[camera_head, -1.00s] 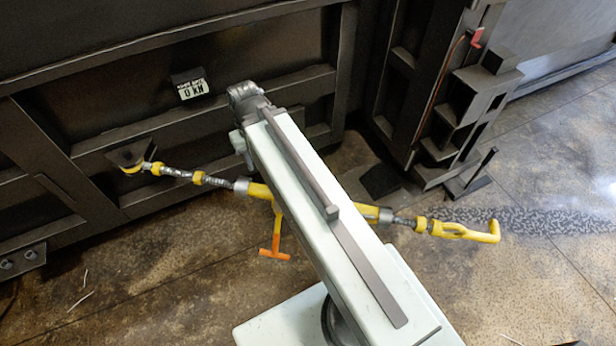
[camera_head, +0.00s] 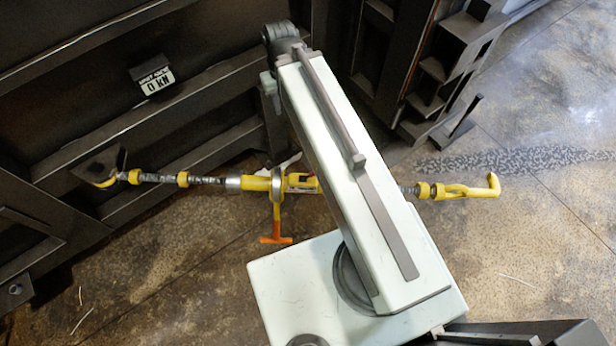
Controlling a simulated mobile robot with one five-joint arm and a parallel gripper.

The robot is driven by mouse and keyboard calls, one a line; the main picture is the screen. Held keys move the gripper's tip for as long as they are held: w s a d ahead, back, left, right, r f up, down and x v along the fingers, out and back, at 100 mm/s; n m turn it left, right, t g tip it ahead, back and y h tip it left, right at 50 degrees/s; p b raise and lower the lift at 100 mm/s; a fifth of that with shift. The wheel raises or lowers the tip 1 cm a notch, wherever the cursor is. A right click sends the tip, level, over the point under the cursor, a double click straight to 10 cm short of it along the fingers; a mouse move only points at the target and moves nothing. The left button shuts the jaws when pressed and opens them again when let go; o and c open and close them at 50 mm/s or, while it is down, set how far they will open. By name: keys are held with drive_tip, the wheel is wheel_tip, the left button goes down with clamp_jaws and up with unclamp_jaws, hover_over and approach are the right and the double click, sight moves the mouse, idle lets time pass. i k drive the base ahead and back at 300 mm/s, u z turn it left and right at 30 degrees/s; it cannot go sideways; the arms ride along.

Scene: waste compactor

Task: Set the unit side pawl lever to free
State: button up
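A ratchet turnbuckle (camera_head: 258,183) with a yellow body and threaded rods stretches across the view above the floor. Its left end hook (camera_head: 107,180) is at a bracket on the dark steel wall; its right hook (camera_head: 478,190) hangs free of any anchor in view. An orange T-handle (camera_head: 277,232) points down from the ratchet. A small pale piece (camera_head: 289,160) shows just above the body; I cannot tell whether it is the pawl lever, or how the lever is set. My arm covers part of the right half of the body. My gripper is not in view.
A load plate reading 0 kN (camera_head: 157,80) is on the dark ribbed steel wall (camera_head: 70,115) at left. A dark steel frame with shelf-like pockets (camera_head: 435,85) stands at upper right. Stained concrete floor (camera_head: 545,240) is open at right.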

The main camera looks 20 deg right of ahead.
sight(302, 178)
drive_tip(key=z, duration=0.35)
drive_tip(key=k, duration=1.55)
drive_tip(key=u, duration=1)
drive_tip(key=i, duration=1)
